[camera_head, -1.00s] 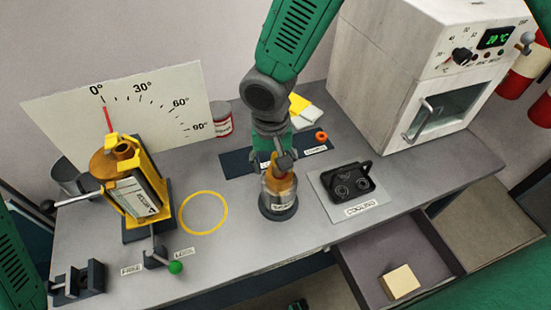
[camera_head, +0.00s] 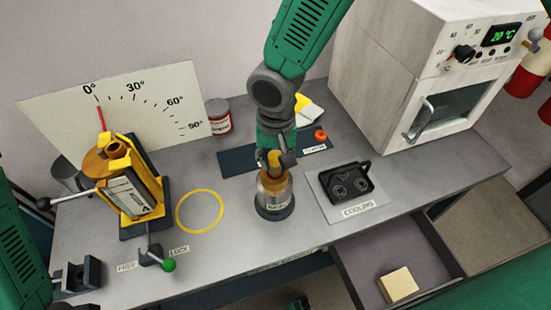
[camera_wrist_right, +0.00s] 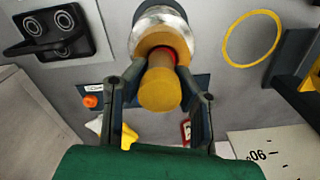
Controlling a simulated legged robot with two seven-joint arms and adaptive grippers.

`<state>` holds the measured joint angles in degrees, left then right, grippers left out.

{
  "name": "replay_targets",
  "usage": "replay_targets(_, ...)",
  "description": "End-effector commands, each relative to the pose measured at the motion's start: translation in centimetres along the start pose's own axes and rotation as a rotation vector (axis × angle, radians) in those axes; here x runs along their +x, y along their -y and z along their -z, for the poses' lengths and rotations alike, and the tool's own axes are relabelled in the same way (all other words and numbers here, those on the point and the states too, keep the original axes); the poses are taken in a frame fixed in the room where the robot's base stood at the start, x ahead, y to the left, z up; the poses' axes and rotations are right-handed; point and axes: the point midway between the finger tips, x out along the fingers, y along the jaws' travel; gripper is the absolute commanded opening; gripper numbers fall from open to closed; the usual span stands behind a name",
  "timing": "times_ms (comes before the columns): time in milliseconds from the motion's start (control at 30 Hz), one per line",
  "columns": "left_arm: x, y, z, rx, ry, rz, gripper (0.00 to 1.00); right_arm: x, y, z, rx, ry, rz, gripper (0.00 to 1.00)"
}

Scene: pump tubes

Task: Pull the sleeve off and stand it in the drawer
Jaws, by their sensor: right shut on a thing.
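A silver cylinder (camera_head: 273,191) with a golden-brown upper part stands upright on a dark round base left of the cooling plate. My right gripper (camera_head: 274,159) is above it, shut on the golden piece (camera_wrist_right: 160,88) at its top. In the right wrist view this piece lies between the two fingers, with a red band and the wider silver cylinder (camera_wrist_right: 160,20) beyond. I cannot tell whether the held piece is the sleeve, or whether it is apart from the cylinder. The drawer (camera_head: 350,260) is open at the lower right.
A pale block (camera_head: 398,285) sits in the drawer. A yellow fixture (camera_head: 130,190) with a lever stands left before an angle board (camera_head: 150,100). The cooling plate (camera_head: 325,190) holds a black tray (camera_head: 350,182). An oven (camera_head: 420,80) stands back right.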

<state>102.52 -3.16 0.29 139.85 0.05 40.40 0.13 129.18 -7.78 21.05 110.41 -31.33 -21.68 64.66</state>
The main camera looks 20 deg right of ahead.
Motion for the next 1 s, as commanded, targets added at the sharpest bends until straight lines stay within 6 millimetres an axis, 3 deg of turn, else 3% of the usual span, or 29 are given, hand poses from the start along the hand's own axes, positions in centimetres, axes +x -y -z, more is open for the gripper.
replay_targets(1000,-1.3,0.0,0.1,-0.001,0.000,0.000,0.40,-1.2,-0.2,0.0,0.001,0.000,-0.009,0.00)
